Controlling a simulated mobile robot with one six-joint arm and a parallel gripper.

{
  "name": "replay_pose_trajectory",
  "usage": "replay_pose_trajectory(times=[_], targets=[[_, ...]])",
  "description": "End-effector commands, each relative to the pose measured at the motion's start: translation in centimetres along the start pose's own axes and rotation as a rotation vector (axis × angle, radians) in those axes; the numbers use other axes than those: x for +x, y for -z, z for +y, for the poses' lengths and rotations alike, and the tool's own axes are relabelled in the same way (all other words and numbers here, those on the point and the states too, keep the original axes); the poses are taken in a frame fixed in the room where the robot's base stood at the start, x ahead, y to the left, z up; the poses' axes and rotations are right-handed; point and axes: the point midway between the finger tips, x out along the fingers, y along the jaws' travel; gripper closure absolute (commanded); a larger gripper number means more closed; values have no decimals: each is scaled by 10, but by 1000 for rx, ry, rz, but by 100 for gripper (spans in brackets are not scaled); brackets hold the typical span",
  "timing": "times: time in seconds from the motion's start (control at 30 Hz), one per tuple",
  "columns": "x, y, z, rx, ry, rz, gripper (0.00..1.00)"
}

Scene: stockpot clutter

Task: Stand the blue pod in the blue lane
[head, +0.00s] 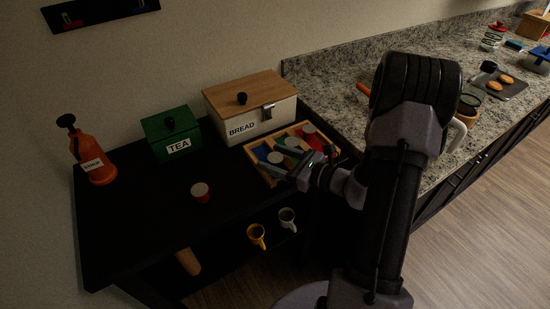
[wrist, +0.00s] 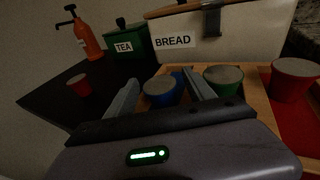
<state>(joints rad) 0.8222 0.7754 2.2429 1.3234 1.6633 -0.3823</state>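The blue pod (wrist: 160,92), with a pale lid, stands upright in the blue lane of the wooden rack (head: 255,168); the blue lane floor (head: 262,150) shows behind it. It also shows in the head view (head: 276,159). My gripper (wrist: 161,84) is open, with one finger on each side of the blue pod. A gap shows between the left finger and the pod; contact on the right is hard to tell. The pod's lower part is hidden by my gripper.
A green pod (wrist: 223,82) and a red pod (wrist: 292,80) stand in the lanes to the right. Another red pod (head: 200,193) stands on the dark table, left of the rack. The bread box (head: 250,105), tea box (head: 172,134) and orange pump bottle (head: 92,160) stand behind.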

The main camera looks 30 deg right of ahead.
Motion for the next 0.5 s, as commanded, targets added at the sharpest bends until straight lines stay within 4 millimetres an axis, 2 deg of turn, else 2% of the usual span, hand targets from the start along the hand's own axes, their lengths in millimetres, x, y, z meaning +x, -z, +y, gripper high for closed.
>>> replay_pose_trajectory(times=[0.3, 0.37, 0.5], targets=[[-3, -6, 0, 0, 1, 0, 38], [-12, -5, -1, 2, 4, 0, 38], [-46, -6, -2, 2, 6, 0, 38]])
